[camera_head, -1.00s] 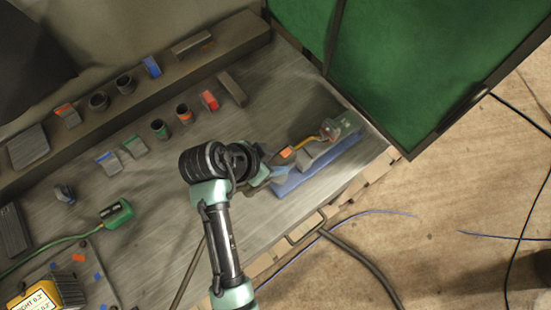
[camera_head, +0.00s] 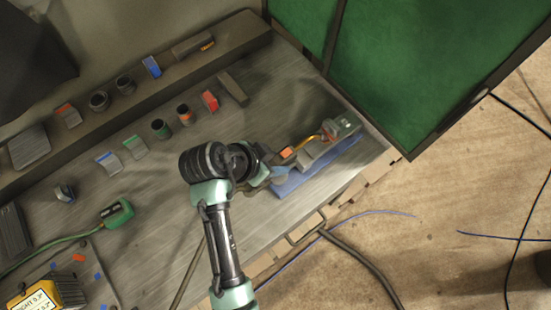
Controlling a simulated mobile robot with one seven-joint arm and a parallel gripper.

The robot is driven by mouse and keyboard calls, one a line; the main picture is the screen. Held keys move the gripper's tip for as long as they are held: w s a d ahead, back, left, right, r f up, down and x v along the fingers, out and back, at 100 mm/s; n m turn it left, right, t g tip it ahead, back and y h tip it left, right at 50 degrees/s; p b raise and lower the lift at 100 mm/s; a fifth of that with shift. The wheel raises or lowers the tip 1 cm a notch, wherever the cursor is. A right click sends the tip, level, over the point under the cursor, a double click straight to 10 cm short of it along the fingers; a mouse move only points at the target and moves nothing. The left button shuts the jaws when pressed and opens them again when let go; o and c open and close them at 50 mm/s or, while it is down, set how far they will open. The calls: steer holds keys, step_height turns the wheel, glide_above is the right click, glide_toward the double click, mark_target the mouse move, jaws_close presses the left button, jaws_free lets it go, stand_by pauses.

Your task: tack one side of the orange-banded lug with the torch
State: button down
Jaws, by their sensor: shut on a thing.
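My gripper (camera_head: 268,171) is at the end of my arm, over the near right part of the bench. Its fingers are partly hidden by my wrist, and it is shut on the torch, which shows an orange patch (camera_head: 287,153). The torch's thin copper-coloured neck (camera_head: 308,143) points up and right. Its tip is close to a small reddish-brown piece (camera_head: 328,130) at the grey work block (camera_head: 316,156). I cannot tell whether they touch, or whether this piece is the orange-banded lug.
The grey block sits on a blue base (camera_head: 320,166) near the bench's right edge. Several coloured pieces and cylinders stand on the rail (camera_head: 232,34) and bench (camera_head: 165,240). A green screen (camera_head: 430,60) rises behind right. A green cabled device (camera_head: 116,213) lies at left.

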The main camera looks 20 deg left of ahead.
steer(key=shift+r, duration=0.1)
steer(key=p+v, duration=0.5)
steer(key=w+d+r+p+v, duration=0.1)
steer(key=p+v, duration=0.1)
steer(key=v, duration=0.1)
steer(key=shift+a+r+p, duration=0.1)
steer(key=shift+p, duration=0.25)
stand_by(0.3)
stand_by(0.9)
